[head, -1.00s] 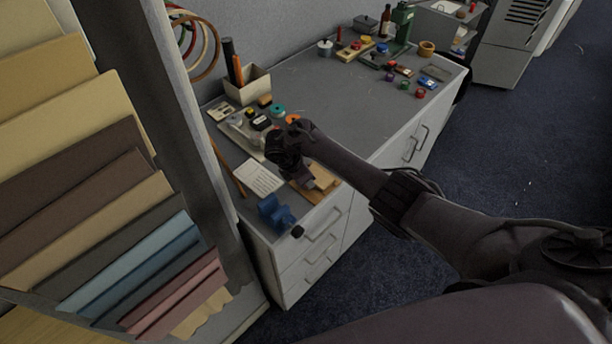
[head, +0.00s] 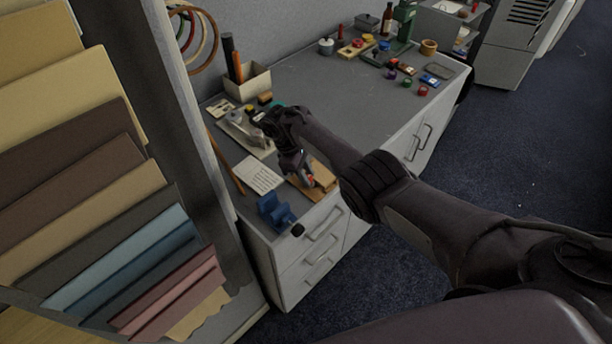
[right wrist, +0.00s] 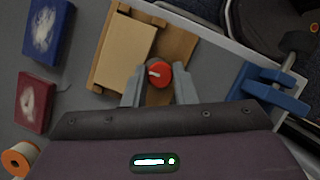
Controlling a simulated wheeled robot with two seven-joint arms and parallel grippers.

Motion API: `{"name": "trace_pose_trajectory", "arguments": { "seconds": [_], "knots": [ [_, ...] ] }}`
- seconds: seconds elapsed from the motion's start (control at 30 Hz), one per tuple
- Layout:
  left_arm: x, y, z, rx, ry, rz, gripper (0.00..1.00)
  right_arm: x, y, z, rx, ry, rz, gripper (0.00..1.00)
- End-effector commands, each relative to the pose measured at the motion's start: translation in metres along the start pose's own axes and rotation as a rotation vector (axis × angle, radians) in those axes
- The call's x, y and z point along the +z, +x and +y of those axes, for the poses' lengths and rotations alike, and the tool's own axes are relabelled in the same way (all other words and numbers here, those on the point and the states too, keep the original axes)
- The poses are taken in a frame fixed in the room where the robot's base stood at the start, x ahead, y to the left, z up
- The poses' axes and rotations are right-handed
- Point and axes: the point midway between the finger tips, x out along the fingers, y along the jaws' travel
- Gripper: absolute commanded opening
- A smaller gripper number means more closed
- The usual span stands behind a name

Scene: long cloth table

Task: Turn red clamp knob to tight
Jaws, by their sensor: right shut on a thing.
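The red clamp knob (right wrist: 159,75) is round with a white mark on its left part, and sits at the edge of a wooden clamp board (right wrist: 126,49). In the right wrist view my right gripper (right wrist: 158,92) has one finger on each side of the knob, shut on it. In the head view my right gripper (head: 306,181) points down at the wooden board (head: 324,176) near the table's front edge, and only a little red shows there. My left gripper is not in view.
A blue vise (head: 277,212) stands close by at the table's near corner; it also shows in the right wrist view (right wrist: 268,94). A white card (head: 258,174) lies beside the board. Blue (right wrist: 48,31) and red (right wrist: 37,101) boxes lie left in the wrist view. The table's middle is clear.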

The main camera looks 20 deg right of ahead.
Motion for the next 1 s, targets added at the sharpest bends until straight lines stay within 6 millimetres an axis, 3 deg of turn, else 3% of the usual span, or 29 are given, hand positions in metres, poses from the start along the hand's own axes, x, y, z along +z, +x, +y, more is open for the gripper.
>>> {"name": "trace_pose_trajectory", "arguments": {
  "seconds": [0.77, 0.8, 0.93, 1.0],
  "knots": [
    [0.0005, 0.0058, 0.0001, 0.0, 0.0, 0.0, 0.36, -0.0006, -0.0004, 0.0004, -0.036, 0.089, 0.002, 0.02],
    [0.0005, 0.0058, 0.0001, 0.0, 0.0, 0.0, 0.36, -0.0006, -0.0005, 0.0004, -0.036, 0.089, 0.002, 0.3],
    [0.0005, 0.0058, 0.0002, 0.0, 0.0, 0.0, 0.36, -0.0004, -0.0004, 0.0005, -0.036, 0.088, 0.001, 0.46],
    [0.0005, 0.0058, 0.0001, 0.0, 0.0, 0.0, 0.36, -0.0003, -0.0004, 0.0006, -0.036, 0.088, 0.001, 0.46]
  ]
}}
